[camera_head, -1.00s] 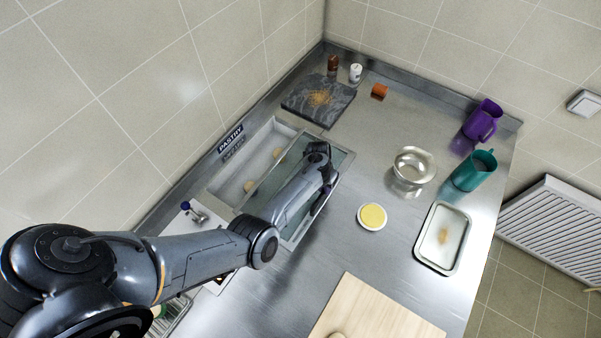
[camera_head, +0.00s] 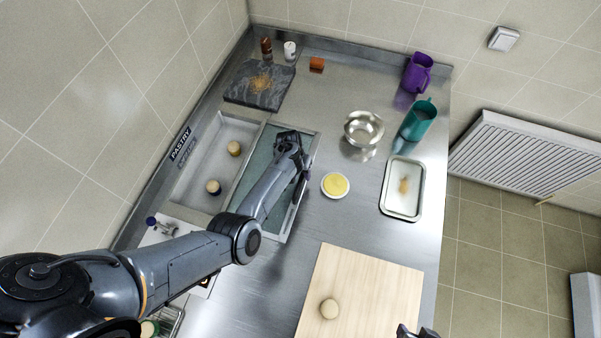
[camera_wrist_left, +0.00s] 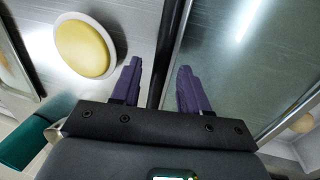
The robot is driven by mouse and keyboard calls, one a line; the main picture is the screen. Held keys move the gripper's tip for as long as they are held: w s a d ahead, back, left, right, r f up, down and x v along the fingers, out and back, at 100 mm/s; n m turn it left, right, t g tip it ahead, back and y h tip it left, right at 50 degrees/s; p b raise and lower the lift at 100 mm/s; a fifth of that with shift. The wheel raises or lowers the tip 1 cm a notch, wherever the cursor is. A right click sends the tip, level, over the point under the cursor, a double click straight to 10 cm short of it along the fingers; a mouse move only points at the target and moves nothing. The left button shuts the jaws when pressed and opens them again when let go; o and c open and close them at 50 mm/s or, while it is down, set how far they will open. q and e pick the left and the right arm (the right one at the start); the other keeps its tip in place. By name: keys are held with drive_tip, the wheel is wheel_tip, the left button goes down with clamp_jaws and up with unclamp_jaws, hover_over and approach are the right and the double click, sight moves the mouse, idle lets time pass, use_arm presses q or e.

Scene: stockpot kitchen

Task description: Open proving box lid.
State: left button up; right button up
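The proving box (camera_head: 186,186) is a pale rectangular tray set in the steel worktop, beside a "PASTRY" label. Its left part is uncovered and shows two dough balls (camera_head: 213,187). The framed glass lid (camera_head: 256,160) lies shifted to the right; in the left wrist view it is the greenish pane (camera_wrist_left: 230,60). My left gripper (camera_head: 302,176) is at the lid's right edge. In the left wrist view its purple fingers (camera_wrist_left: 160,78) stand either side of the dark lid edge, with gaps visible. Only the tips of my right gripper (camera_head: 416,332) show at the bottom edge.
A dish of yellow filling (camera_head: 335,185) sits right of the lid, with a metal bowl (camera_head: 364,128) and a tray (camera_head: 403,190) beyond. A dark stone slab (camera_head: 259,86) is behind the box. A wooden board (camera_head: 365,290) with dough is in front.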

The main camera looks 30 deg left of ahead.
use_arm(q)
drive_tip(key=shift+a+r, duration=0.1)
drive_tip(key=shift+r, duration=0.35)
wheel_tip(320, 180, up, 10)
drive_tip(key=a+p, duration=0.1)
drive_tip(key=shift+s+a+f, duration=0.15)
drive_tip(key=shift+s+a, duration=0.2)
drive_tip(key=shift+a, duration=0.05)
